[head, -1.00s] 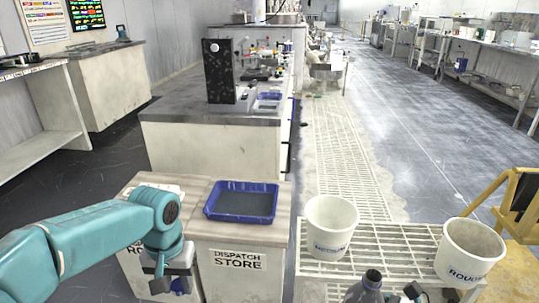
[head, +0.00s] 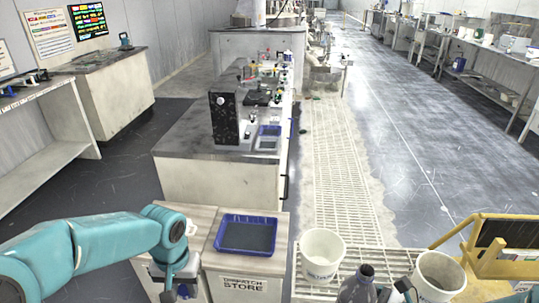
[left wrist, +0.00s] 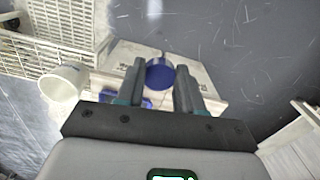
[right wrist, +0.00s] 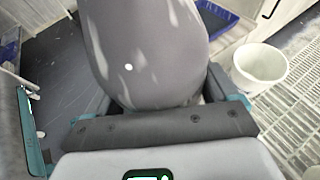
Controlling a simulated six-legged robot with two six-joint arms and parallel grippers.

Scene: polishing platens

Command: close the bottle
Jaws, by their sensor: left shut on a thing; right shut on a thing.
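A dark grey bottle (head: 355,291) stands out at the bottom of the head view, its neck up and no cap visible on it. My right gripper (head: 398,291) is at its right side. In the right wrist view the bottle's grey body (right wrist: 150,60) fills the space between the fingers, and the gripper is shut on it. My left gripper (head: 172,290) is well to the left of the bottle, in front of the cabinets. In the left wrist view a round blue cap (left wrist: 159,74) sits between its two fingers, which are shut on it.
A blue tray (head: 246,219) lies on the cabinet marked "DISPATCH STORE" (head: 240,284). A white bucket (head: 322,254) and a second bucket (head: 440,273) stand on a slatted rack near the bottle. A yellow frame (head: 500,262) is at the right.

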